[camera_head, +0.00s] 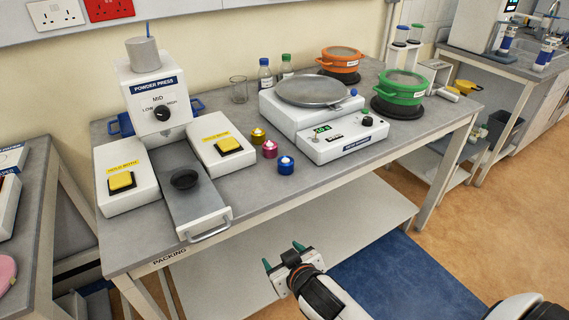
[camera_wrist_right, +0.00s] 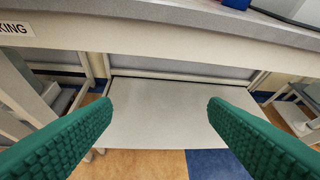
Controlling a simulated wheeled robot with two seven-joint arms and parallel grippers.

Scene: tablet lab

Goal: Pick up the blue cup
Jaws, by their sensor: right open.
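The blue cup (camera_head: 286,166) is a small, short cup standing on the grey table near its front edge, left of the scale. A sliver of blue at the top edge of the right wrist view (camera_wrist_right: 236,4) appears to be the same cup. My right gripper (camera_head: 282,257) is open and empty, in front of the table and nearer to me than the cup. Its green fingers (camera_wrist_right: 160,112) are wide apart in the right wrist view, with only the lower shelf and floor between them. My left gripper is not in view.
A pink cup (camera_head: 270,149) and a yellow cup (camera_head: 258,135) stand close behind the blue cup. The scale (camera_head: 340,144) is to its right. The powder press drawer (camera_head: 197,206) and a yellow-button box (camera_head: 221,145) are to its left. The table's front edge (camera_head: 300,181) lies between gripper and cup.

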